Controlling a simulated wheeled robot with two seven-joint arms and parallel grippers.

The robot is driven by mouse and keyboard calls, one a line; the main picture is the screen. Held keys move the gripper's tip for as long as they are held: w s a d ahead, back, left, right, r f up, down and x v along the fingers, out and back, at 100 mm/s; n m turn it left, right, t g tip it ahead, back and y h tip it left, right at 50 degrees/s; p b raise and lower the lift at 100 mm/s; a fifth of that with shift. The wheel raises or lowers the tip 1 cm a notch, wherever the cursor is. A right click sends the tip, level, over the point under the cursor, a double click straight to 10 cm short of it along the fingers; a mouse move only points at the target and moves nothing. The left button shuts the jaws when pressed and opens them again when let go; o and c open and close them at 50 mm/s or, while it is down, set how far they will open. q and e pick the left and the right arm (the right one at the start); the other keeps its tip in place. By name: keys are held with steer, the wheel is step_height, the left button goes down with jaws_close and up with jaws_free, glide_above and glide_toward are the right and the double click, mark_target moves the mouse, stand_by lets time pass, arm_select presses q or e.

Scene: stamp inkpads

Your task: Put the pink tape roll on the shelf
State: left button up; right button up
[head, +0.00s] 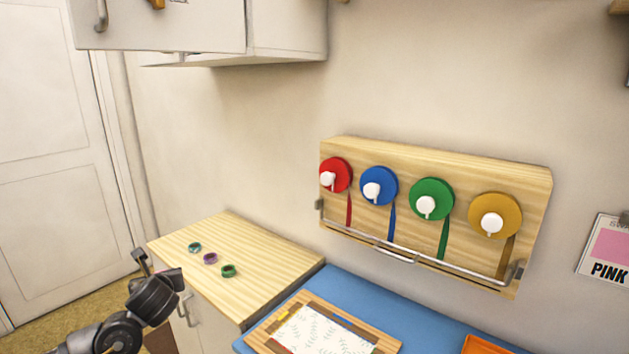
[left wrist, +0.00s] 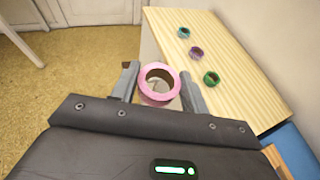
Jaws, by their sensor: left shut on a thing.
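The pink tape roll (left wrist: 144,85) is held between the two fingers of my left gripper (left wrist: 160,76) in the left wrist view, its round opening facing the camera. In the head view my left gripper (head: 148,267) is at the lower left, beside the left edge of a wooden-topped cabinet (head: 265,250); the pink roll cannot be made out there. In the wrist view the held roll appears left of the cabinet top (left wrist: 235,55). No thing is clearly marked as the shelf. My right gripper is out of view.
Teal (head: 194,247), purple (head: 210,258) and green (head: 228,271) small rolls lie in a row on the cabinet top. A wall board (head: 435,160) holds large coloured rolls. A white cupboard (head: 285,35) hangs above. A blue surface (head: 340,285) bears a patterned board (head: 380,343).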

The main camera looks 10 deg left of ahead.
arm_select(q)
steer(key=s+d+r+m+t+h, duration=0.1)
steer(key=s+d+r+m+h, duration=0.1)
steer(key=d, duration=0.6)
steer(key=s+d+r+m+t+h, duration=0.1)
steer(key=s+d+r+m+h, duration=0.1)
steer(key=d+r, duration=0.3)
steer(key=s+d+r+m+h, duration=0.3)
steer(key=d, duration=0.8)
steer(key=shift+d+r+t+h, duration=0.3)
steer(key=shift+t+h, duration=0.1)
